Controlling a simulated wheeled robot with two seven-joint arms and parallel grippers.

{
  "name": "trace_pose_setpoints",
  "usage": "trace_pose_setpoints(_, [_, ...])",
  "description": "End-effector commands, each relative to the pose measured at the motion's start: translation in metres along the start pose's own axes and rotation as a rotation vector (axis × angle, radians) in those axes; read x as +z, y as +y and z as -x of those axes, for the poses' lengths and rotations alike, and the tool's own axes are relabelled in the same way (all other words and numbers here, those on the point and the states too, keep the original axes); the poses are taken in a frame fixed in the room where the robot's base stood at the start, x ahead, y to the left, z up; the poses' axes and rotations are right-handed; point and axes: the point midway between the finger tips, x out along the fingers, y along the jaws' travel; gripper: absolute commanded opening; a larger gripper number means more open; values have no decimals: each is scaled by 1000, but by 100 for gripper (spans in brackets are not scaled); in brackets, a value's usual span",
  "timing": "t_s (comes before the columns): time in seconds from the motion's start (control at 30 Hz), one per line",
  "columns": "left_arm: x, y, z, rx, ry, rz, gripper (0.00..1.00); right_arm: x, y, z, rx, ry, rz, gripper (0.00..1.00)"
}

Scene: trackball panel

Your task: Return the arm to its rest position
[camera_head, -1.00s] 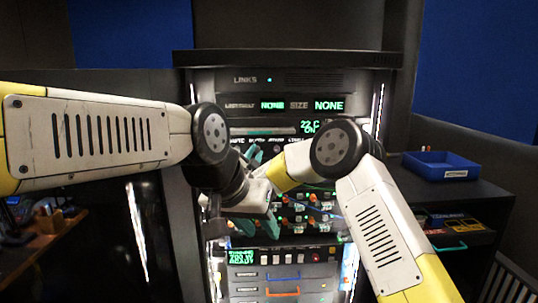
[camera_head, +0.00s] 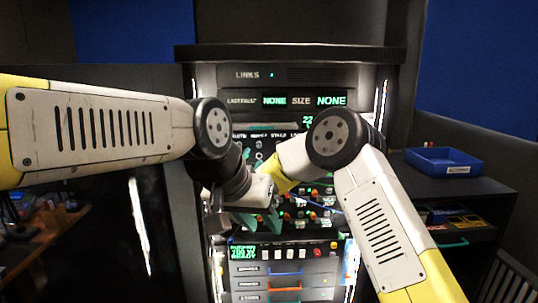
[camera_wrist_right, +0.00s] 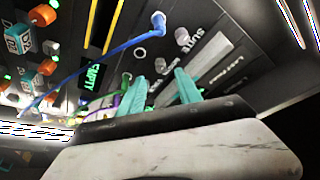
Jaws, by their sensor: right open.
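My left arm comes in from the left across the front of the rack panel (camera_head: 300,75). My left gripper (camera_head: 262,221) is the lower one, with teal fingers over the lower middle rows; the gap between them is hard to judge. My right arm comes from the lower right and bends at its dark joint. My right gripper is mostly hidden behind the arms in the head view. In the right wrist view my right gripper (camera_wrist_right: 160,92) is open, its teal fingers apart with nothing between them, close to the panel face.
In the right wrist view a blue cable (camera_wrist_right: 105,58) runs past the fingers, near grey knobs (camera_wrist_right: 184,37) and orange-capped parts (camera_wrist_right: 42,14). A blue tray (camera_head: 442,161) sits on a dark cabinet at the right. A wooden desk (camera_head: 45,235) stands at the left.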

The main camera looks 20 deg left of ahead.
Motion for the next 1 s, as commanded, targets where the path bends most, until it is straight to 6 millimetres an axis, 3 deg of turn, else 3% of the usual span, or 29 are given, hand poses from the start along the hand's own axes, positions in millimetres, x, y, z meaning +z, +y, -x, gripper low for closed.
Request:
trace_pose_setpoints(0.13, [0,0,0,0,0,0,36,0,0,9,0,1,-1,41])
trace_pose_setpoints(0.4, [0,0,0,0,0,0,36,0,0,10,0,1,-1,41])
trace_pose_setpoints(0.57, [0,0,0,0,0,0,36,-14,-8,-2,-24,-33,6,41])
trace_pose_setpoints(0.67, [0,0,0,0,0,0,36,-38,-20,-19,-65,-105,27,41])
trace_pose_setpoints(0.8, [0,0,0,0,0,0,36,-84,-32,-35,-125,-253,101,41])
trace_pose_setpoints(1.0, [0,0,0,0,0,0,36,-152,-16,-23,-142,-473,256,41])
